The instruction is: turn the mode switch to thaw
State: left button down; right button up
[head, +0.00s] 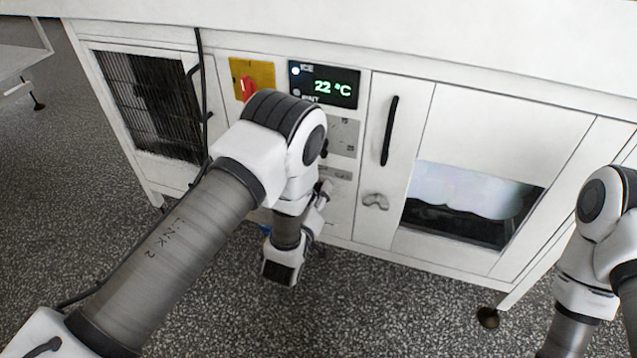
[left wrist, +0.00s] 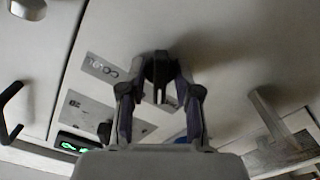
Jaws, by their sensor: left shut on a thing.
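The mode switch (left wrist: 160,70) is a round black knob with a pale pointer line, on the white cabinet front in the left wrist view. My left gripper (left wrist: 158,90) is shut on it, one finger on each side. A grey label plate (left wrist: 101,68) reading something like "COOL" lies beside the knob; other lettering there is hidden or too small to read. In the head view my left arm covers the switch, and the left fingers are mostly hidden behind the wrist. My right arm stands at the right edge; its gripper is out of view.
A display (head: 323,84) reads 22 °C. A red switch on a yellow plate (head: 252,78) is left of it. A second dark knob (left wrist: 104,131) sits near the switch. A door handle (head: 389,130) and a window (head: 470,205) are to the right. A cable (head: 201,90) hangs left.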

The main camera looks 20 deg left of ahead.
pick_arm(q)
jog(key=shift+n+p, duration=0.85)
jog(key=shift+n, duration=0.15)
jog(key=shift+f, duration=0.1)
jog(key=c, duration=1.2)
grip_release()
jog(key=s, duration=0.7)
jog(key=shift+s+a, duration=0.15)
jog(key=shift+s, duration=0.15)
